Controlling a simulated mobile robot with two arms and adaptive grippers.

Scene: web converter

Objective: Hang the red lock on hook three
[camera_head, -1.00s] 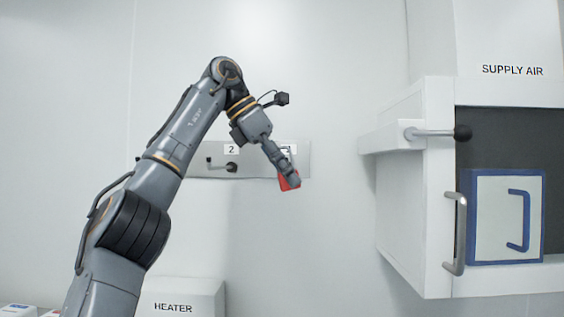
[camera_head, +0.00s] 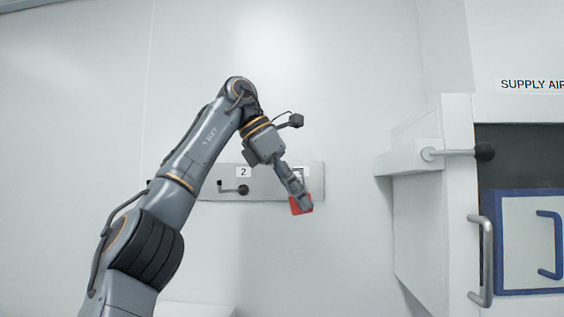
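The red lock (camera_head: 299,205) shows at the end of my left gripper (camera_head: 304,203), in front of the right end of the hook plate. The gripper covers part of the lock and seems to be shut on it. The grey hook plate (camera_head: 212,185) is on the back wall. A label "2" (camera_head: 243,172) with a dark-tipped hook (camera_head: 236,189) below it shows on the plate. Another label at the right end is mostly hidden behind the gripper. I see no label "3"; my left arm covers the plate's left part. My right gripper is not in view.
A white cabinet (camera_head: 412,225) marked "SUPPLY AIR" stands at the right, with a black-knobbed lever (camera_head: 458,153) and a vertical handle (camera_head: 486,262) sticking out. A white box top (camera_head: 205,310) is low in the middle. The wall between plate and cabinet is clear.

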